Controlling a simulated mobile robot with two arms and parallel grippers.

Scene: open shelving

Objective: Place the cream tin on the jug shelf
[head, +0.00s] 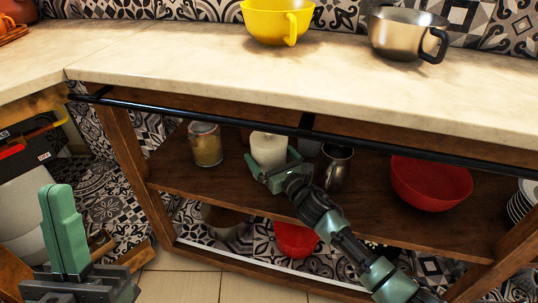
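The cream tin (268,149) is a pale upright cylinder in the head view, at the brown middle shelf (380,205) under the counter. My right gripper (271,164) reaches in from the lower right, with its green fingers on both sides of the tin's lower part, and looks shut on it. The fingers hide the tin's base, so I cannot tell whether it touches the shelf. A metal jug (336,168) stands just right of the tin. My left gripper (60,225) is at the lower left, away from the shelving, empty, its green fingers looking together.
A glass jar (206,145) stands left of the tin and a red bowl (430,184) right of the jug. A black rail (220,120) runs along the counter front above the shelf. A yellow cup (277,20) and a metal pot (405,34) are on the counter (190,60).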

